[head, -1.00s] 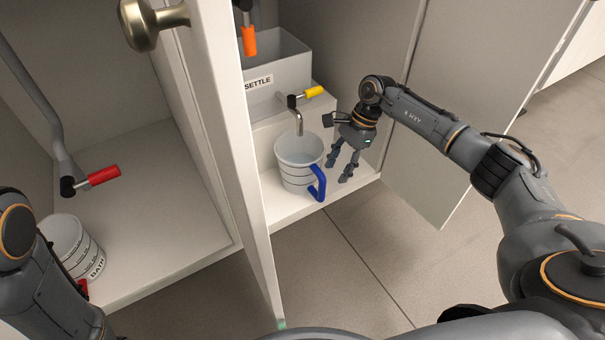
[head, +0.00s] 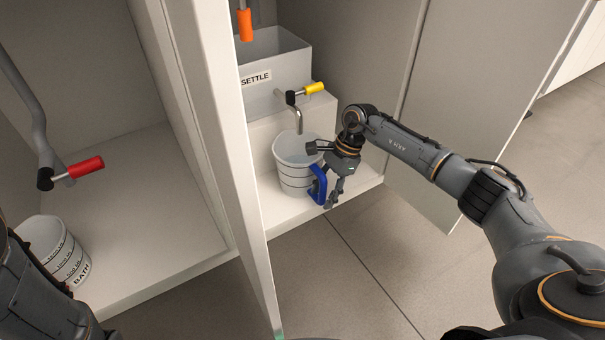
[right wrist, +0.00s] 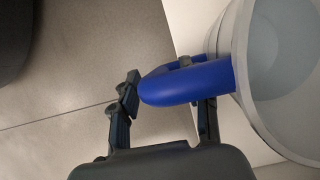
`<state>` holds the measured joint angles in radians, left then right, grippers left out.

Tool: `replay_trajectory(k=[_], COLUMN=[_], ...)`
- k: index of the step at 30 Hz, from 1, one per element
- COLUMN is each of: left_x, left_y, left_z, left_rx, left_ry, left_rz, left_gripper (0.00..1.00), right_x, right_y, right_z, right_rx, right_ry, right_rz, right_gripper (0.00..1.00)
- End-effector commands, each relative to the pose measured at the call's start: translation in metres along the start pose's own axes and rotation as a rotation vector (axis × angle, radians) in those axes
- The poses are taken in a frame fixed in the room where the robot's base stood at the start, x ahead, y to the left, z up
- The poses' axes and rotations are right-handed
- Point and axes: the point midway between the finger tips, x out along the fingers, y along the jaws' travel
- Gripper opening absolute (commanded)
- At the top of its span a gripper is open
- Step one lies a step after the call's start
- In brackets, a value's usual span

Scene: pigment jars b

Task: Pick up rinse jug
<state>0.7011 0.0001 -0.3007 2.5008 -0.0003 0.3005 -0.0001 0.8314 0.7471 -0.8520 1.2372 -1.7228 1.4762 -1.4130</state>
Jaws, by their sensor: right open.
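A white jug with dark bands and a blue handle (head: 297,162) stands upright on the right cabinet floor, under a spout. No name can be read on it. In the right wrist view its blue handle (right wrist: 190,82) and pale rim (right wrist: 236,50) show. My right gripper (head: 328,193) is open at the handle. In the right wrist view the handle lies between the two fingers (right wrist: 160,76), one on each side; whether they touch it is unclear. My left arm shows at the lower left, but its gripper is not in view.
A grey tank marked SETTLE (head: 285,68) stands behind the jug, with a yellow-handled tap (head: 305,91). An orange handle (head: 245,25) hangs above. A white partition (head: 225,130) separates the left cabinet, which holds a jug marked BATH (head: 58,250) and a red-handled tap (head: 80,170).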

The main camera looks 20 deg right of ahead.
Motion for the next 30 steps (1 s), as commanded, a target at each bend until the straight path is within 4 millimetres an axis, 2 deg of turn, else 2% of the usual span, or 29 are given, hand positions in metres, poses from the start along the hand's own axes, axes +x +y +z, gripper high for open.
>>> replay_trajectory(k=[2,6,9,23,30], left_x=[0.001,0.001,0.001,0.002,0.011], left_y=[0.0,0.0,0.0,0.0,-0.003], left_z=[0.0,0.0,0.0,0.001,0.005], left_rx=[0.0,0.0,0.0,0.0,0.0], left_ry=[0.0,0.0,0.0,-0.001,-0.002], left_rz=[0.0,0.0,0.0,0.0,0.0], left_gripper=[0.4,0.4,0.4,0.4,0.4], right_x=[-0.001,-0.001,-0.001,-0.004,-0.014], right_y=[0.0,0.0,0.0,-0.002,-0.002], right_z=[0.0,0.0,0.0,0.001,0.006], right_rx=[0.0,0.0,0.0,-0.002,-0.002], right_ry=[0.0,0.0,0.0,-0.002,-0.002], right_rz=[0.0,0.0,0.0,-0.005,-0.005], right_gripper=[0.46,0.17,0.0,0.0,0.0])
